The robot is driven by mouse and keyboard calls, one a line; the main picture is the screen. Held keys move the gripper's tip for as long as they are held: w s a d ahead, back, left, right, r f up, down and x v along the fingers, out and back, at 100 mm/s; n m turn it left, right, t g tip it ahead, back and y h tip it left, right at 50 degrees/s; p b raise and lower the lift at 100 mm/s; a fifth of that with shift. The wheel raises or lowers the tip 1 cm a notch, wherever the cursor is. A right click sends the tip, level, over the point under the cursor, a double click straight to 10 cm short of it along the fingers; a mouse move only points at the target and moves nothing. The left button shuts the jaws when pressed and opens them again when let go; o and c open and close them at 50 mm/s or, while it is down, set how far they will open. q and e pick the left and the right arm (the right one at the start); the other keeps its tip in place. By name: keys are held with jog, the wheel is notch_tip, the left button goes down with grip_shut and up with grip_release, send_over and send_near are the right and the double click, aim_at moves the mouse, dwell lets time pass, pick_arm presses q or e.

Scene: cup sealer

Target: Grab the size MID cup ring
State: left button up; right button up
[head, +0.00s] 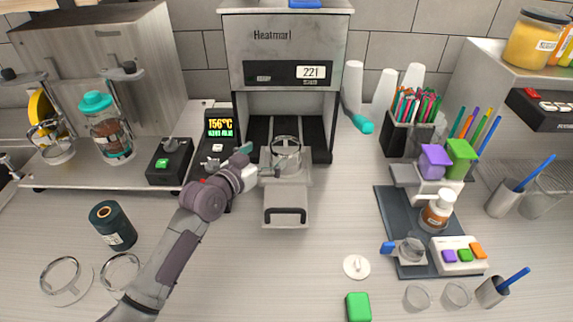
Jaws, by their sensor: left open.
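A metal cup ring (285,142) sits upon the pulled-out drawer (287,190) of the sealing machine (285,48), in the middle of the head view. Two more rings lie on the table at the lower left: one ring (78,287) at the far left and another ring (105,264) close to my left forearm. No size label is readable on any ring. My left gripper (268,172) is open beside the drawer's left side, just below and left of the ring there. Whether it touches the ring or drawer cannot be told. My right gripper is out of view.
A black temperature display (220,124) stands close to the left gripper. A green block (358,307) lies in front. The table's front middle is clear.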

aim_at(293, 140)
pick_arm(q)
jog(key=b+x, duration=0.1)
jog(key=x, duration=0.2)
jog(key=shift+s+f, duration=0.1)
jog(key=shift+f, duration=0.05)
jog(key=shift+w+d+f, duration=0.1)
jog(key=shift+w+d, duration=0.05)
jog(key=shift+w, duration=0.15)
jog(key=shift+w+d+f+b, duration=0.15)
jog(key=shift+w+b, duration=0.1)
jog(key=shift+b, duration=0.05)
jog(key=w+b, duration=0.1)
jog(key=w+d+f+b, duration=0.1)
jog(key=w+d+b, duration=0.1)
jog(key=shift+d+f, duration=0.15)
jog(key=shift+f, duration=0.1)
jog(key=shift+w+d+b, duration=0.25)
jog(key=shift+w+b, duration=0.05)
jog(key=shift+s+a+r, duration=0.1)
jog(key=shift+r, duration=0.05)
jog(key=shift+c, duration=1.6)
jog(key=c, duration=1.1)
jog(key=shift+c, duration=0.7)
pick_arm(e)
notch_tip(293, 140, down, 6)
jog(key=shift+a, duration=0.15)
